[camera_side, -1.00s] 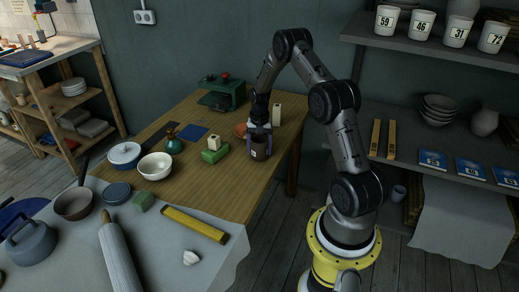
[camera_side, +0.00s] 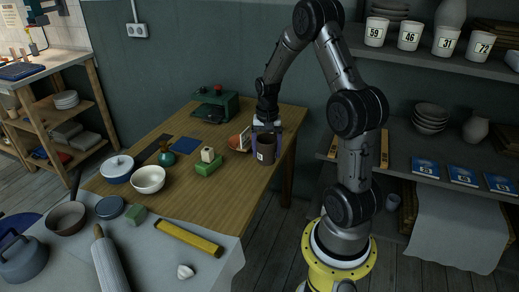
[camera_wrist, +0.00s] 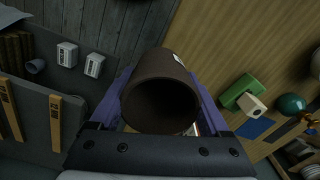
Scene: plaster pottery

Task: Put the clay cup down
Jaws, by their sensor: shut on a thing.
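The clay cup (camera_side: 266,154) is dark brown with a small white label on its side. My gripper (camera_side: 266,144) is shut on it, with a purple finger on either side. In the wrist view the cup (camera_wrist: 160,105) sits between the fingers with its open mouth toward the camera, and it looks empty. In the side view the cup appears upright near the right edge of the wooden table (camera_side: 225,195). I cannot tell whether its base touches the tabletop.
A terracotta-coloured dish (camera_side: 235,142) lies just left of the cup, a pale upright item (camera_side: 243,138) beside it. A green block (camera_side: 208,168) with a cream block (camera_side: 207,154) on it stands further left. Bare wood lies in front of the cup; the floor drops off to its right.

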